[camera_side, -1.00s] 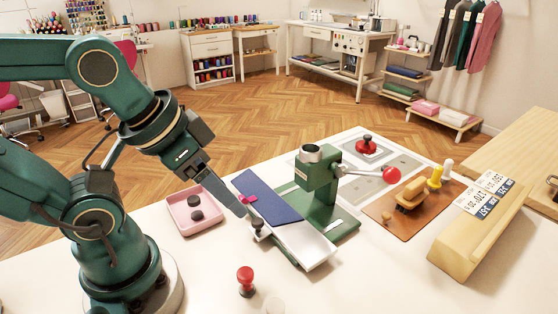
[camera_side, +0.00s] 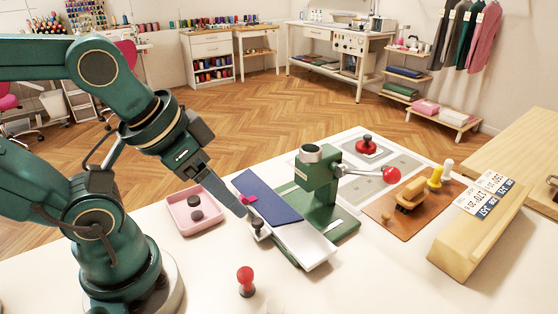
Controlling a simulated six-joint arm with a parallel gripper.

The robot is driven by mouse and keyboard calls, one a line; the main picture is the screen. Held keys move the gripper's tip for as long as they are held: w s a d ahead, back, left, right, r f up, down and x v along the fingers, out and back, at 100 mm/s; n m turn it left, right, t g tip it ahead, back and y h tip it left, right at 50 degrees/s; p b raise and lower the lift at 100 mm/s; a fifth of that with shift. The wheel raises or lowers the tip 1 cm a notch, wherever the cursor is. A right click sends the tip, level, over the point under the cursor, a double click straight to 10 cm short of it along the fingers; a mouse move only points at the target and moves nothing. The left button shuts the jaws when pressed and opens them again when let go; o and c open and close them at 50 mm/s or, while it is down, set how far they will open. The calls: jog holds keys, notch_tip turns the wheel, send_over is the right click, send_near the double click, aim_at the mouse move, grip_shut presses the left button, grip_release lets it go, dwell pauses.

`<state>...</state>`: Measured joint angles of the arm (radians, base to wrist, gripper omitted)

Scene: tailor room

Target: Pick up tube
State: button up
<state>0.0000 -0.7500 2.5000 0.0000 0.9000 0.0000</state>
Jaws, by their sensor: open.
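My gripper (camera_side: 248,213) points down and to the right at the near left edge of the green press. Its jaws are open, though the gap is hard to see here. A small dark piece (camera_side: 259,229) is right by the fingertips; contact cannot be told. No thing is plainly marked as the tube.
The green press (camera_side: 316,190) has a red ball handle (camera_side: 391,174). Blue fabric (camera_side: 270,196) with a pink clip lies beside it. A red-knobbed tool (camera_side: 246,280) stands in front. A wooden block (camera_side: 470,240) is at the right.

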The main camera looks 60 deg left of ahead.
aim_at(249, 287)
jog(key=shift+o, duration=0.2)
dwell(0.5)
notch_tip(249, 287, up, 5)
jog(key=d+n+g+h, duration=0.3)
jog(key=n+g+h, duration=0.5)
jog(key=n+h, duration=0.7)
jog(key=shift+n+y, duration=0.4)
jog(key=shift+y, duration=0.4)
notch_tip(249, 287, down, 19)
jog(key=shift+w+a+f, duration=0.1)
jog(key=shift+w+f, duration=0.05)
jog(key=shift+x, duration=2.55)
